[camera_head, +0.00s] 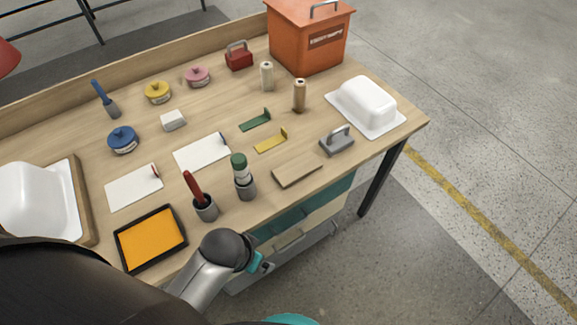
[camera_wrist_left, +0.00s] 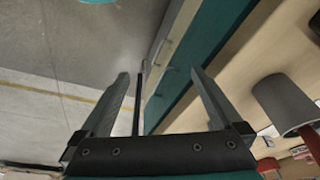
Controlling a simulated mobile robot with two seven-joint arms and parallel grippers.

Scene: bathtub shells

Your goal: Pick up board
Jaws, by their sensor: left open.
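A small flat wooden board (camera_head: 297,170) lies on the workbench near its front edge, toward the right, with nothing on top of it. My left arm reaches in from the lower left in the head view, its wrist just off the front edge of the bench. The fingers of my left gripper (camera_wrist_left: 160,72) are spread and empty in the left wrist view, beside the drawers and apart from the board. I cannot clearly make out the board in the wrist view. My right gripper is not in view.
Near the front edge stand a grey cup with a red-handled tool (camera_head: 204,207), a grey holder with a green-capped bottle (camera_head: 243,180) and an orange tray (camera_head: 150,239). A grey-handled tool (camera_head: 338,143) and a white tub shell (camera_head: 367,102) lie right of the board. Drawers (camera_head: 292,235) sit below.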

